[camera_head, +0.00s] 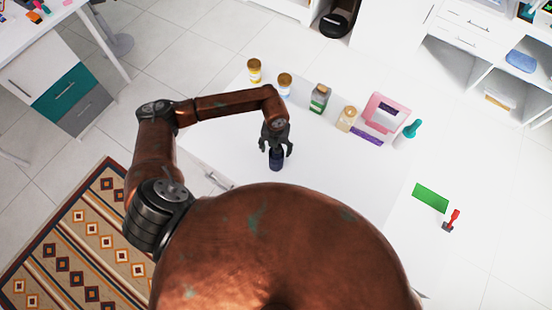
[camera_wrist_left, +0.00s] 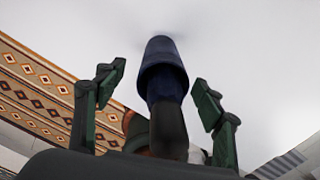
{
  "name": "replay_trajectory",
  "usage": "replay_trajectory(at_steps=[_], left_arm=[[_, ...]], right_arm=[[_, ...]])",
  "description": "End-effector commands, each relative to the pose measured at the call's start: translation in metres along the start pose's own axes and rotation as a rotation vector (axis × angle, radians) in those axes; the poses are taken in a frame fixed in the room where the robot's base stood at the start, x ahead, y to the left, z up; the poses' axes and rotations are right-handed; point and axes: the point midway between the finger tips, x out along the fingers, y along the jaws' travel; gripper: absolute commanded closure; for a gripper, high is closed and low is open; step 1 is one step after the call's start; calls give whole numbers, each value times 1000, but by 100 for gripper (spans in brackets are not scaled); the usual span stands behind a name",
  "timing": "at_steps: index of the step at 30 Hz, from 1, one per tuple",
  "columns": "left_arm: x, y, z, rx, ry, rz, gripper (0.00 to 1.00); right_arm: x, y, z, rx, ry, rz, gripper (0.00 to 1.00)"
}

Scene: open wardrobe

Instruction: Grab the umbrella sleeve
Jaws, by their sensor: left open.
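A dark blue, narrow object that looks like the umbrella sleeve (camera_head: 276,161) stands on the white surface, below my left gripper (camera_head: 276,147). My left gripper (camera_wrist_left: 163,92) is open, with one finger on each side of the sleeve and visible gaps between. My right gripper is not in view.
Several bottles and jars, including a green-labelled one (camera_head: 319,98), line the far edge of the white surface (camera_head: 215,140). A pink-framed item (camera_head: 384,113), a purple item (camera_head: 367,136) and a teal item (camera_head: 412,130) stand at its right. The surface left of the sleeve is clear.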

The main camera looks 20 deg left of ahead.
Motion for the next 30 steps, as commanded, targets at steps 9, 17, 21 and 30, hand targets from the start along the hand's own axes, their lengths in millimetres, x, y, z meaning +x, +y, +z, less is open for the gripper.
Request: replay_trajectory(at_steps=[9,17,21,30], left_arm=[[24,-2,1,3,-1,-2,37],[24,-2,0,4,0,-2,45],[24,-2,1,4,0,-2,55],[24,-2,1,4,-1,-2,75]], right_arm=[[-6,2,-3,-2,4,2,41],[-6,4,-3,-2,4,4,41],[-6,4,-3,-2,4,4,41],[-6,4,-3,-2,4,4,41]])
